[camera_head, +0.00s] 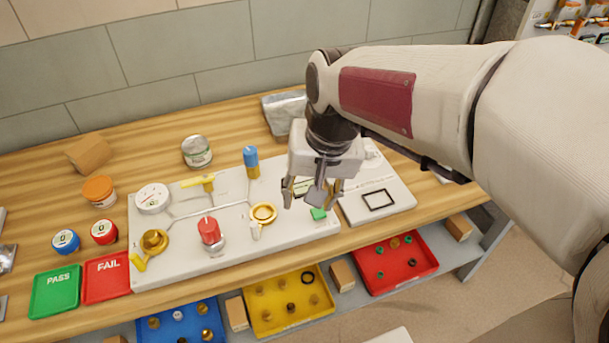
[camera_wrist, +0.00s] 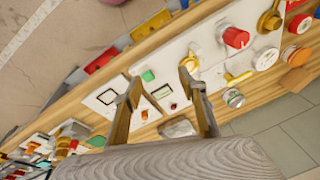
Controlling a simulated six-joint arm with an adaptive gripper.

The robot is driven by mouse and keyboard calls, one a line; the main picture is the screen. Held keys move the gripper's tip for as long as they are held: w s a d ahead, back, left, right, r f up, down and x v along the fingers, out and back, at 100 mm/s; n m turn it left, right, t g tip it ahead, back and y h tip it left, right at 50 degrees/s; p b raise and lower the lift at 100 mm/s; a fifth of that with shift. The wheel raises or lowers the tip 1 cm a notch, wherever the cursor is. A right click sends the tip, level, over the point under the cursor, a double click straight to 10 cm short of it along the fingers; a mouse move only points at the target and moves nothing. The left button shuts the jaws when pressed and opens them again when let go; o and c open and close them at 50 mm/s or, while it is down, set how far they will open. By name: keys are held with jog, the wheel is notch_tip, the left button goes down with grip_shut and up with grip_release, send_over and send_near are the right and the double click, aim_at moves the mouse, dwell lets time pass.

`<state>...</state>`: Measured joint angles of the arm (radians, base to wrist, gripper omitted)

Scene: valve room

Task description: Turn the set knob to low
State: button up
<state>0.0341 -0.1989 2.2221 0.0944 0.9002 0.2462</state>
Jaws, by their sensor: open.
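A white valve board (camera_head: 180,265) lies on the wooden bench. It carries a red knob (camera_head: 209,231), a blue-topped part (camera_head: 250,160), a yellow lever (camera_head: 198,182), a brass ring part (camera_head: 263,213) and a green block (camera_head: 318,213). No readable label shows which part is the set knob. My gripper (camera_head: 313,190) is open and points down over the board's right end, right of the red knob and apart from it. In the wrist view, the open fingers (camera_wrist: 159,80) have nothing held between them. The red knob (camera_wrist: 236,37) shows there at the upper right.
A white gauge (camera_head: 153,198) sits on the board's left end. A second white panel (camera_head: 400,203) lies close on the right. Green PASS (camera_head: 55,291) and red FAIL (camera_head: 106,278) trays lie at left. A silver packet (camera_head: 284,110) lies behind my gripper. Bins stand below the bench's front edge.

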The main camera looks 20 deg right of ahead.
jog(key=shift+s+d+r+n+t, duration=0.15)
jog(key=shift+s+n, duration=0.35)
jog(key=shift+s, duration=0.5)
jog(key=shift+s+d+r+n+t, duration=0.15)
jog(key=shift+s+n, duration=0.35)
jog(key=shift+s, duration=0.45)
jog(key=shift+a, duration=0.1)
jog(key=shift+a, duration=0.1)
jog(key=m+t+h, duration=0.1)
jog(key=m+h, duration=0.1)
send_over(251, 156)
jog(key=a, duration=0.1)
notch_tip(251, 156, down, 2)
jog(key=shift+s+f, duration=0.1)
jog(key=shift+s, duration=0.35)
jog(key=shift+f, duration=0.1)
